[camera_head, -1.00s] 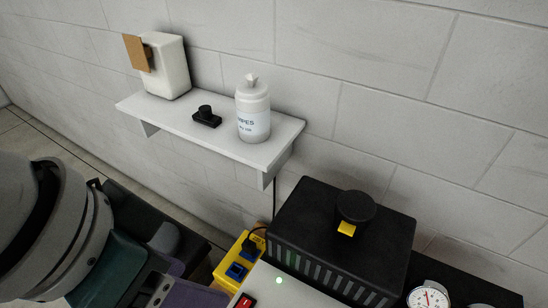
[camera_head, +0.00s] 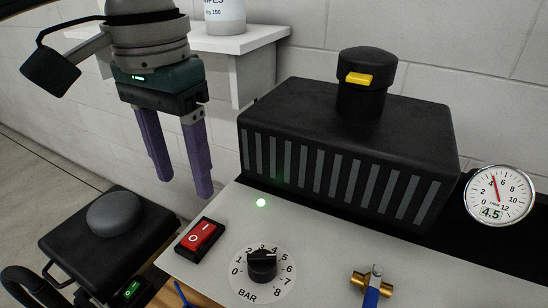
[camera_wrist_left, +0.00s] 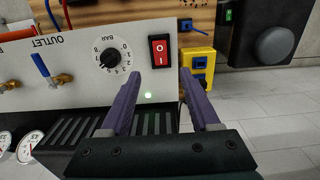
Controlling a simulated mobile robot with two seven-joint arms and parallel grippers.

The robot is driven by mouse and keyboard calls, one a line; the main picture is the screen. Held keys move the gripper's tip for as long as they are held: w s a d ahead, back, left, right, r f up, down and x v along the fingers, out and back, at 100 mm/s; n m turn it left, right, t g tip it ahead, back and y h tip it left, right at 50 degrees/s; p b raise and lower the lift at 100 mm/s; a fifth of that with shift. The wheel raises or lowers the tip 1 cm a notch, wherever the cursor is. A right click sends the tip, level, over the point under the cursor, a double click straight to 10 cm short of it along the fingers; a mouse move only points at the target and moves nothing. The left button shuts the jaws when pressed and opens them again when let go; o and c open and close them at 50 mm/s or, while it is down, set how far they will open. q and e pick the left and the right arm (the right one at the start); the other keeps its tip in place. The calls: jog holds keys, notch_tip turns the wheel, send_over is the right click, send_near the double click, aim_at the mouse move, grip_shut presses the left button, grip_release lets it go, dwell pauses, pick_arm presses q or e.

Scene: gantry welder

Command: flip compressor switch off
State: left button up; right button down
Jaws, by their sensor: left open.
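The compressor switch, a red rocker marked I and O in a black frame (camera_head: 200,239), sits on the light grey panel (camera_head: 225,212) of the compressor. It also shows in the left wrist view (camera_wrist_left: 159,51), just beyond the fingertips. Which side is pressed in is hard to tell. My left gripper (camera_head: 182,188) is open and empty, its purple fingers pointing down above and behind the switch, apart from it. In the left wrist view the two fingertips (camera_wrist_left: 158,73) lie on either side of the switch's line. My right gripper is not in view.
A green lamp (camera_head: 261,203) glows beside the switch. A BAR knob (camera_head: 262,266), a blue-handled valve (camera_head: 372,288) and a gauge (camera_head: 499,196) stand to the right. The black vented housing (camera_head: 345,150) rises behind. A white shelf (camera_head: 262,42) is on the wall.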

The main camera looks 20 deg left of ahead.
aim_at(199, 233)
pick_arm(q)
notch_tip(199, 233, down, 10)
jog(key=shift+r+b, duration=0.1)
jog(key=shift+b, duration=0.8)
jog(key=shift+c, duration=0.4)
grip_shut()
